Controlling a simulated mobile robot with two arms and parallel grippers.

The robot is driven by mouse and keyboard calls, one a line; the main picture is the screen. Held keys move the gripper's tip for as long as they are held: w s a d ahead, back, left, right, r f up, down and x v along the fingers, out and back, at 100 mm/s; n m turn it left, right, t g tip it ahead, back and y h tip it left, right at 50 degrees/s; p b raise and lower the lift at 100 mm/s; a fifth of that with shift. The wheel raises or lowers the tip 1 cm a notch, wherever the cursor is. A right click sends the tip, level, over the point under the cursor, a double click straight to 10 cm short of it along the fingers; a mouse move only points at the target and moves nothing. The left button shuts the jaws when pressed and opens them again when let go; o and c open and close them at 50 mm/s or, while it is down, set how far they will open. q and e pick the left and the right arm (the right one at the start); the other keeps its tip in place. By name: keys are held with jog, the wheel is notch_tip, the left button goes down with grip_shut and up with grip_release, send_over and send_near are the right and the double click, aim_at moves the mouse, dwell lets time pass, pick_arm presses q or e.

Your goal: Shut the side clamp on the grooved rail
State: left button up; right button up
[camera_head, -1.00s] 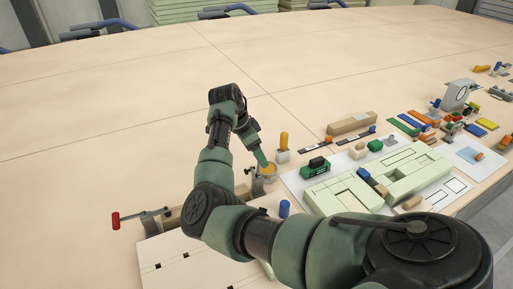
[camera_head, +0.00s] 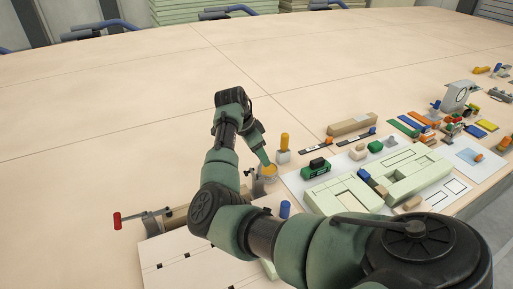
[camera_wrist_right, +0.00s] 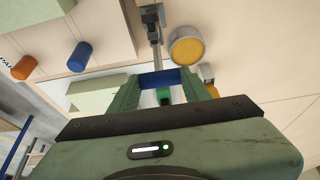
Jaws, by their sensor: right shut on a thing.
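The grooved rail (camera_head: 177,217) lies near the front left in the head view, mostly hidden behind my right arm. A red-handled clamp (camera_head: 117,220) sticks out at its left end. The side clamp's grey metal body (camera_head: 256,184) stands at the rail's right part, partly hidden. In the right wrist view, its metal lever (camera_wrist_right: 155,35) runs from a bracket to a blue grip (camera_wrist_right: 160,78). My right gripper (camera_head: 265,162) is shut on this grip; its fingers also show in the wrist view (camera_wrist_right: 162,92). My left gripper is not in view.
A round yellow-topped pot (camera_head: 270,171) stands right beside the gripper. A yellow-handled tool (camera_head: 283,143) and a blue cylinder (camera_head: 285,209) are close by. A board with pale green blocks (camera_head: 408,172) is to the right. The table behind is clear.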

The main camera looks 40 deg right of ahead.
jog(key=shift+s+d, duration=0.2)
jog(key=shift+d, duration=0.5)
jog(key=shift+s+d+f, duration=0.15)
jog(key=shift+d+f, duration=0.05)
jog(key=shift+d, duration=0.25)
jog(key=shift+s+d+f, duration=0.15)
jog(key=shift+d+f, duration=0.05)
jog(key=shift+d, duration=0.2)
jog(key=shift+s+d+f, duration=0.25)
jog(key=shift+d+f, duration=0.35)
jog(key=shift+d, duration=0.1)
jog(key=shift+d+f, duration=0.1)
jog(key=shift+f, duration=0.05)
